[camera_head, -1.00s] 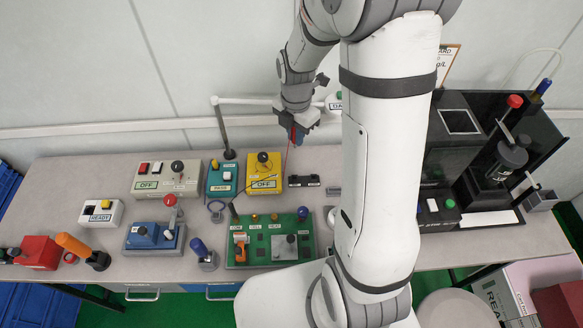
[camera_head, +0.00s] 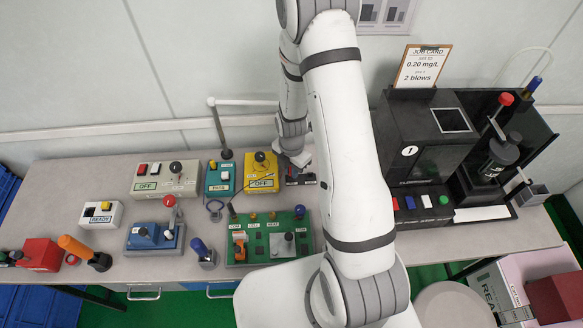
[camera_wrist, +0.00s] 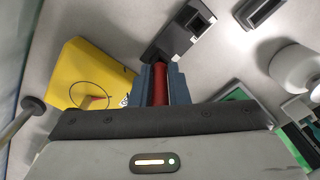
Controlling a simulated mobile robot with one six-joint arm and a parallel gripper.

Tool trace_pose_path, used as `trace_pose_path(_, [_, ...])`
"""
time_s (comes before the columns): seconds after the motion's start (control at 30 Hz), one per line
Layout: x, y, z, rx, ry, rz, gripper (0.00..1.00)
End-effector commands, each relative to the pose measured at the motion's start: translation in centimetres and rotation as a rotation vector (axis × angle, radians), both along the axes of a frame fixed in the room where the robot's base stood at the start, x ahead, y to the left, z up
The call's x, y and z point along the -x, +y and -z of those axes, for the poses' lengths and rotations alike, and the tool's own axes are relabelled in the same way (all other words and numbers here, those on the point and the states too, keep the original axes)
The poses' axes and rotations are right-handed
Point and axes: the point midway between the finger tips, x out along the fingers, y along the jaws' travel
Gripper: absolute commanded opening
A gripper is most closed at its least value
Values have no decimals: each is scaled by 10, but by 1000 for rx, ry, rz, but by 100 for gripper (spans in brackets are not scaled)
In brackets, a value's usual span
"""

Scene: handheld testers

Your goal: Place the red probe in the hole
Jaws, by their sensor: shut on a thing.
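My gripper (camera_wrist: 160,84) is shut on the red probe (camera_wrist: 159,88), which lies between its two blue-grey fingers in the wrist view. The fingers point toward a small black block (camera_wrist: 176,40) with a rectangular recess. The probe's far end is close to the block's near end; I cannot tell whether it touches or enters it. In the head view the black block (camera_head: 302,182) sits on the bench right of the yellow box, with my gripper (camera_head: 302,160) just above and behind it. The probe is not clear in that view.
The yellow box (camera_head: 262,182) with a black knob stands close on the left, with a thin wire near it. The green board (camera_head: 262,252) lies in front. A black analyser (camera_head: 420,155) stands to the right. Behind, a grey post (camera_head: 220,130) carries a horizontal bar.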

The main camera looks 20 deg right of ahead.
Motion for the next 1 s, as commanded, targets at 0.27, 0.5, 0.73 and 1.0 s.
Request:
trace_pose_path(0.27, [0,0,2,0,-1,-1,0])
trace_pose_path(0.5, [0,1,5,-1,-1,-1,22])
trace_pose_path(0.73, [0,1,5,0,0,-2,37])
trace_pose_path(1.0, [0,1,0,-1,-1,-2,37])
